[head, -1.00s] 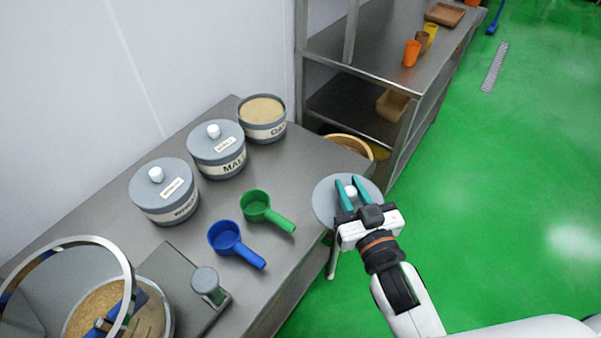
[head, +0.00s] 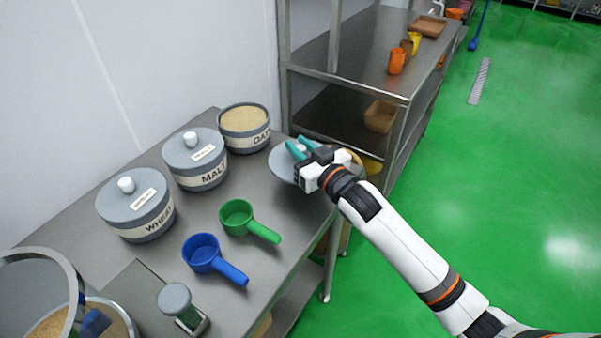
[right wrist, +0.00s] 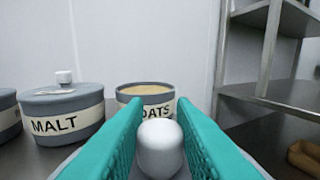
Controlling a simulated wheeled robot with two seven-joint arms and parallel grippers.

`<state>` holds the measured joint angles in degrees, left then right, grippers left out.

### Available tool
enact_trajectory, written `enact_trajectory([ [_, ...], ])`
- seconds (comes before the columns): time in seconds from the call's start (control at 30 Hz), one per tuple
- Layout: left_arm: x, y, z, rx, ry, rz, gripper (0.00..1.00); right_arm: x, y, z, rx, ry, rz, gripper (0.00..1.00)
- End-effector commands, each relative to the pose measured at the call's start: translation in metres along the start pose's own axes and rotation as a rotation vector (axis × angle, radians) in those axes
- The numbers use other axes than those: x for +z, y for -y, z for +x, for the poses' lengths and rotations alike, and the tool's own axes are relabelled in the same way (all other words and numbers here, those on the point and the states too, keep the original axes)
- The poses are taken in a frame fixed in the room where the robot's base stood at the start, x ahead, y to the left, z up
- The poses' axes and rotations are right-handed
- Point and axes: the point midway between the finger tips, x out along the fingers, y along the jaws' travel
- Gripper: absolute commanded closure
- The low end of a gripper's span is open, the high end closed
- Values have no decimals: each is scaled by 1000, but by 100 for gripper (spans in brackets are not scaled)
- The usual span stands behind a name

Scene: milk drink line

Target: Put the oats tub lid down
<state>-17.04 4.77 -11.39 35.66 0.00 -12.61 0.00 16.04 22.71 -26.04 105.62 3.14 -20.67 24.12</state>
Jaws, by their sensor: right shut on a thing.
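The oats tub lid (head: 283,168) is a grey disc with a white knob (right wrist: 159,148). My right gripper (head: 302,149) is shut on the knob, with its teal fingers on either side of it. The lid is at the far right end of the steel table, just right of the oats tub; I cannot tell whether it touches the table. The oats tub (head: 244,129) is open and full of pale oats, and it also shows beyond the fingers in the right wrist view (right wrist: 146,97). My left gripper is not in view.
The lidded malt tub (head: 196,160) and wheat tub (head: 136,205) stand left of the oats tub. A green scoop (head: 238,215) and a blue scoop (head: 203,254) lie in front. Steel shelving (head: 345,68) stands behind the table's right end. Bare tabletop (head: 275,205) lies below the lid.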

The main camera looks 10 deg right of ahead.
Motion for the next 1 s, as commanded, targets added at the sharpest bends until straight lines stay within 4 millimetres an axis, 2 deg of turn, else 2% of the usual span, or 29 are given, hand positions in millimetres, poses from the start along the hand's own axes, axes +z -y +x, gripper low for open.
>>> enact_trajectory([
  [0.03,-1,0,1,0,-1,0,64,-10,0,0,0,-3,3,100],
  [0.43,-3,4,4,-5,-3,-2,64,-56,0,0,-1,1,1,100],
  [0.83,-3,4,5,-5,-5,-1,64,-63,0,0,0,2,0,100],
  [0.87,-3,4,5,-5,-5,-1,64,-63,0,0,0,2,0,75],
  [1.0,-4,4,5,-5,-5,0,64,-62,0,0,0,2,0,55],
])
